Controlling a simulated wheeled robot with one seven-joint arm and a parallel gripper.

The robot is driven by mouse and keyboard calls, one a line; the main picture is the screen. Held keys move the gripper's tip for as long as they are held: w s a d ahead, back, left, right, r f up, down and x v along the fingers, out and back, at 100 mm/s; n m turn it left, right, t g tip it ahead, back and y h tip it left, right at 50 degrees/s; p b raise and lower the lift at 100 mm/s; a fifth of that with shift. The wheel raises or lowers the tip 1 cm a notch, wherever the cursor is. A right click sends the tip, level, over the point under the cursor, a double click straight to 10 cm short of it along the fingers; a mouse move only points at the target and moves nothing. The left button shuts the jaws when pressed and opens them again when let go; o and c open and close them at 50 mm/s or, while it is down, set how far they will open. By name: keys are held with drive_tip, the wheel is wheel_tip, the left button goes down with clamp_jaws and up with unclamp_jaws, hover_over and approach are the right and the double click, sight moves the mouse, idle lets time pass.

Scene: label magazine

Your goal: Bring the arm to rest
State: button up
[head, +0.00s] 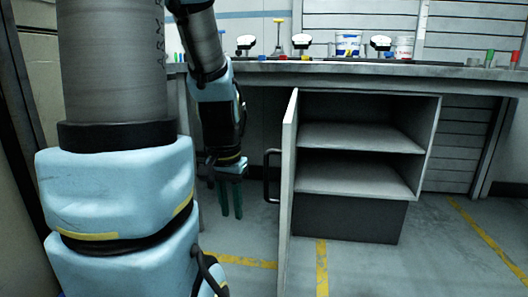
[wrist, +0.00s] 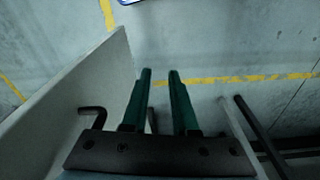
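My gripper (head: 231,214) hangs fingers-down at the end of my arm, left of the open cabinet door and below the worktop's level. In the wrist view, its two green fingers (wrist: 160,74) stand apart with nothing between them, so it is open and empty. The pale cabinet door (head: 288,175) stands swung open, and its dark handle (head: 271,176) faces the gripper's side. In the wrist view, the door (wrist: 85,95) rises close on the left of the fingers. I cannot tell the exact gap between them.
The grey cabinet (head: 360,172) has shelves that look empty. The worktop (head: 340,68) above carries white tubs (head: 348,44), round-headed items and small coloured things along its back. The floor (head: 440,255) with yellow lines is clear at the right.

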wheel_tip(320, 180, up, 34)
drive_tip(key=s+n+p, duration=0.1)
drive_tip(key=n+p, duration=0.1)
drive_tip(key=p, duration=3.4)
drive_tip(key=shift+d+r+n+t, duration=0.15)
drive_tip(key=shift+d+n+t, duration=0.15)
drive_tip(key=shift+n, duration=0.1)
